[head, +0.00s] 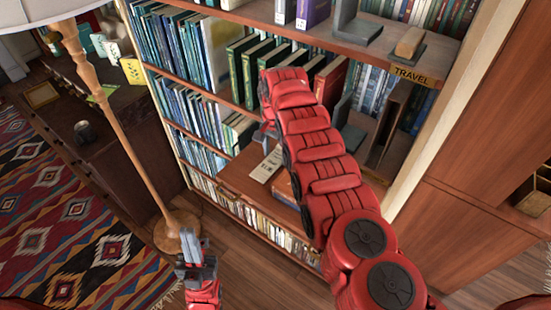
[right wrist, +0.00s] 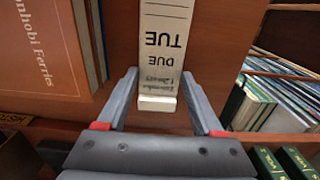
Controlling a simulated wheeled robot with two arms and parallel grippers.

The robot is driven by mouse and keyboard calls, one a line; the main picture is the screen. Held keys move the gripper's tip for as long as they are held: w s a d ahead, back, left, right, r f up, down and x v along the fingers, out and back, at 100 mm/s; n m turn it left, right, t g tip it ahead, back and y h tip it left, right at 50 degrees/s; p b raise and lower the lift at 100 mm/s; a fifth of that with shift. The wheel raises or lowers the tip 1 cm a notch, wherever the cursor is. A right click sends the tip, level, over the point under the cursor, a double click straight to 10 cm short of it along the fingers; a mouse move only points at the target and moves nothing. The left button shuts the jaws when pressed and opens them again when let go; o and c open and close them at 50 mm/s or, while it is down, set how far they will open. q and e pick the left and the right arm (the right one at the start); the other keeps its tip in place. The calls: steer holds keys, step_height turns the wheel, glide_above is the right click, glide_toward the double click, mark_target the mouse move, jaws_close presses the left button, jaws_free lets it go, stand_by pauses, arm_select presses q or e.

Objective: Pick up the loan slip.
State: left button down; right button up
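The loan slip (right wrist: 165,50) is a pale strip printed "DUE" and "TUE", upside down in the right wrist view. It lies on the brown wooden shelf, and its near end shows a white edge. In the head view the slip (head: 267,166) shows on a shelf below my right arm. My right gripper (right wrist: 160,76) is open, with one finger on each side of the slip; I cannot tell whether they touch it. In the head view my arm mostly hides this gripper. My left gripper (head: 190,244) hangs low near the lamp base, apart from the shelf; its finger gap is unclear.
Green books (head: 243,68) stand on the shelf above. A floor lamp (head: 125,130) stands left of the bookcase. A "TRAVEL" label (head: 414,76) marks a shelf edge.

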mark_target(275, 159)
steer(key=c, duration=0.6)
steer(key=shift+o, duration=0.2)
steer(key=shift+r, duration=0.4)
step_height(275, 159, up, 4)
steer(key=shift+f+b, duration=0.25)
steer(key=shift+b, duration=0.85)
step_height(275, 159, up, 6)
steer(key=p, duration=0.4)
steer(key=shift+f, duration=0.1)
